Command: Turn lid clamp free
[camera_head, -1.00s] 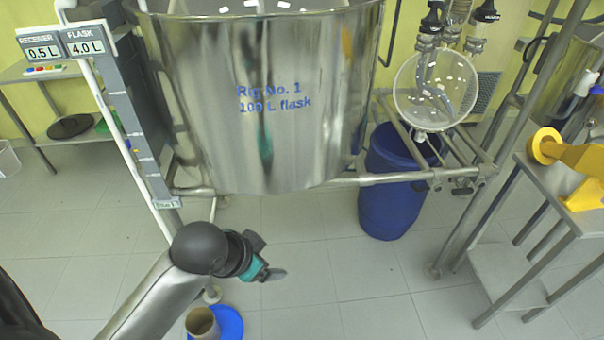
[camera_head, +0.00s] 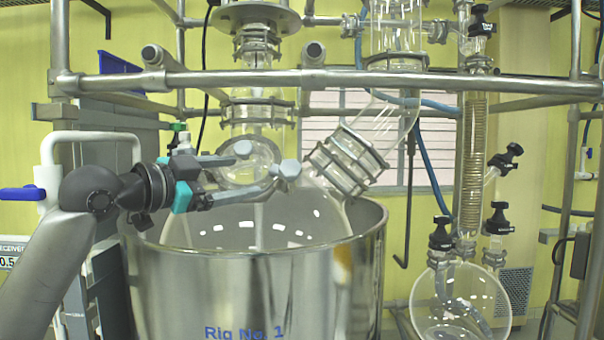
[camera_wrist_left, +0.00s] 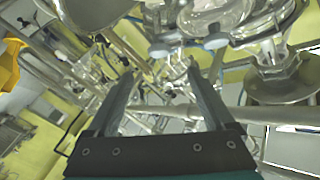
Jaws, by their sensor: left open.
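My left gripper (camera_head: 252,171) comes in from the left above the steel vessel and is open, with its two dark fingers spread and nothing visible between the tips. It also shows open in the left wrist view (camera_wrist_left: 158,78). Pale grey knob-like pieces (camera_head: 289,169) sit at the fingertips in the head view; similar grey pieces (camera_wrist_left: 215,43) lie beyond the fingers in the wrist view. I cannot tell whether these belong to the lid clamp or whether the fingers touch them. A metal clamp ring (camera_head: 345,165) holds the slanted glass neck right of the gripper. My right gripper is not in view.
The steel vessel (camera_head: 255,290) with a glass flask (camera_head: 270,222) stands below the gripper. A horizontal steel rail (camera_head: 400,82) crosses in front of the glassware. A glass condenser (camera_head: 473,160) and a round receiver flask (camera_head: 460,305) are at the right.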

